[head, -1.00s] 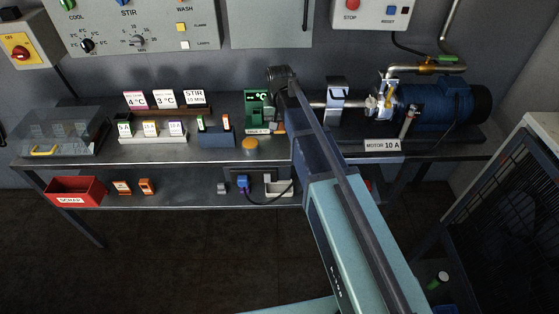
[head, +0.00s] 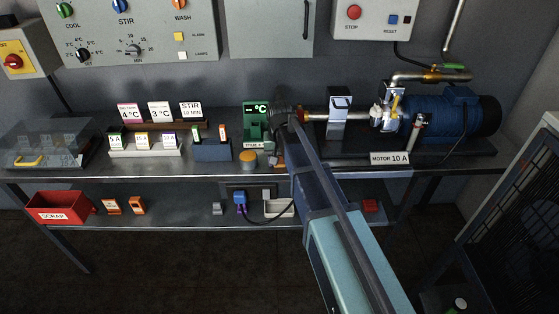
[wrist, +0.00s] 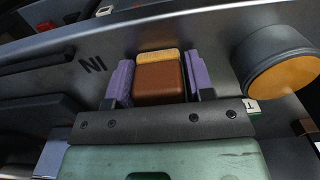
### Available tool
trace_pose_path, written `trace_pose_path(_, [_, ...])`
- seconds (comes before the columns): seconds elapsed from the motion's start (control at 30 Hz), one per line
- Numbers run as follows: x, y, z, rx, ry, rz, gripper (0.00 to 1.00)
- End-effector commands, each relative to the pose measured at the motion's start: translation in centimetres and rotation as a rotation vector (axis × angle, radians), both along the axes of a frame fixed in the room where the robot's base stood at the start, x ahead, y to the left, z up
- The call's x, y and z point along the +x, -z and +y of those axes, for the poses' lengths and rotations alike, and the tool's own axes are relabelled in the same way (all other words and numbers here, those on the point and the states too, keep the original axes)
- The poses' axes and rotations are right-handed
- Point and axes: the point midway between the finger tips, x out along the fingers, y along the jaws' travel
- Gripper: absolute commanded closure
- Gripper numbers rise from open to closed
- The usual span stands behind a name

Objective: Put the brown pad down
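In the wrist view a brown pad (wrist: 159,79) with a tan strip along its far edge sits between the two purple fingers of my gripper (wrist: 160,84). Both fingers appear to press on its sides. Grey bench surface with dark lettering "IN" lies below and beyond it. I cannot tell whether the pad's underside touches the bench. In the head view my arm hides most of the gripper; a small brown-orange bit (head: 279,161) shows beside it, right of the round orange button.
A green display unit (head: 255,123) is behind. A blue holder (head: 212,151) stands left, the blue motor (head: 450,118) right. A red scrap bin (head: 57,207) is on the lower shelf.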

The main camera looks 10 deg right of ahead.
Motion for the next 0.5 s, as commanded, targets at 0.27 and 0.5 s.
trace_pose_path(0.27, [0.0, 0.0, 0.0, 0.0, 0.0, 0.0, 0.32])
trace_pose_path(0.5, [0.0, -1.3, 0.0, 0.0, 0.0, 0.0, 0.32])
